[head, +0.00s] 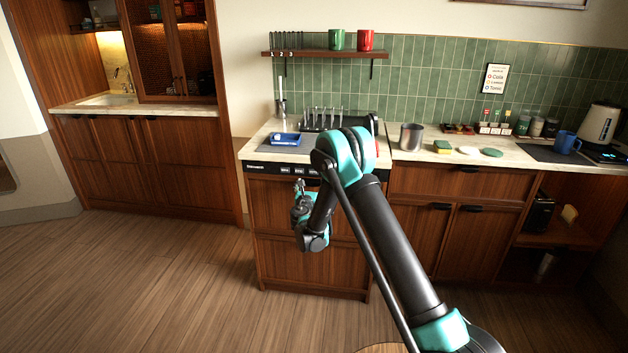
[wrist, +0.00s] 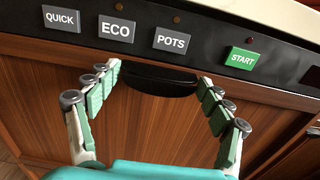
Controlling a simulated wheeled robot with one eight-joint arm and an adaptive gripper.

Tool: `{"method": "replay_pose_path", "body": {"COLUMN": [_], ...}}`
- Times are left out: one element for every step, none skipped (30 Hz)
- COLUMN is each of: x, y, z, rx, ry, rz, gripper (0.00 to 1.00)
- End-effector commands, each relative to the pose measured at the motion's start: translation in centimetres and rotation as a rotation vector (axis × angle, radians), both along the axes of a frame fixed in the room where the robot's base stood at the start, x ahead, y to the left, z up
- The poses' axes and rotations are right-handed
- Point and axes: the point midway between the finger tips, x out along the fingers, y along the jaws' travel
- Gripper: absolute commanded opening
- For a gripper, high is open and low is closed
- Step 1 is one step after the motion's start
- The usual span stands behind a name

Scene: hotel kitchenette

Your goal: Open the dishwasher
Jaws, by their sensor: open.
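The dishwasher (head: 312,266) has a wooden front and a black control panel (head: 268,168) along its top; its door is shut. In the wrist view the panel shows QUICK, ECO, POTS and a green START label (wrist: 242,58). A dark curved handle or recess (wrist: 160,84) lies just below the panel. My gripper (wrist: 158,77) is open and empty, its fingers on either side of that dark handle; contact cannot be told. In the head view my gripper (head: 299,192) is in front of the upper door, and my arm hides the dishwasher's right part.
Above the dishwasher, the counter holds a blue box (head: 286,139) and a dish rack (head: 322,118). Closed drawers and cabinets (head: 460,184) stand to the right. Another wooden cabinet (head: 150,165) is at the left. The wooden floor (head: 150,285) in front is clear.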

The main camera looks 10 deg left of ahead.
Motion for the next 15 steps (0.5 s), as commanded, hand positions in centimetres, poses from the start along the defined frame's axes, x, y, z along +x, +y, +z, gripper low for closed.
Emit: {"method": "replay_pose_path", "body": {"x": [0.00, 0.01, 0.01, 0.02, 0.02, 0.02, 0.02, 0.03, 0.03, 0.03, 0.03, 0.03, 0.03, 0.03, 0.04], "y": [0.07, 0.08, 0.09, 0.10, 0.09, 0.09, 0.09, 0.09, 0.08, 0.08, 0.08, 0.08, 0.08, 0.07, 0.07], "z": [0.00, 0.00, 0.00, 0.00, 0.01, 0.01, 0.01, 0.01, 0.01, 0.01, 0.01, 0.01, 0.01, 0.01, 0.01], "rx": [0.000, 0.000, 0.000, 0.000, 0.000, 0.000, 0.000, 0.000, 0.000, 0.000, 0.000, 0.000, 0.000, 0.000, 0.000], "ry": [0.000, 0.000, 0.000, 0.000, 0.000, 0.000, 0.000, 0.000, 0.000, 0.000, 0.000, 0.000, 0.000, 0.000, 0.000], "rz": [0.001, 0.001, 0.001, 0.001, 0.001, 0.001, 0.001, 0.001, 0.001, 0.001, 0.001, 0.001, 0.001, 0.001, 0.001], "gripper": [0.80, 0.80, 0.80, 0.80, 0.80, 0.80, 0.80, 0.80, 0.80, 0.78, 0.75, 0.70, 0.66, 0.62, 0.57]}}
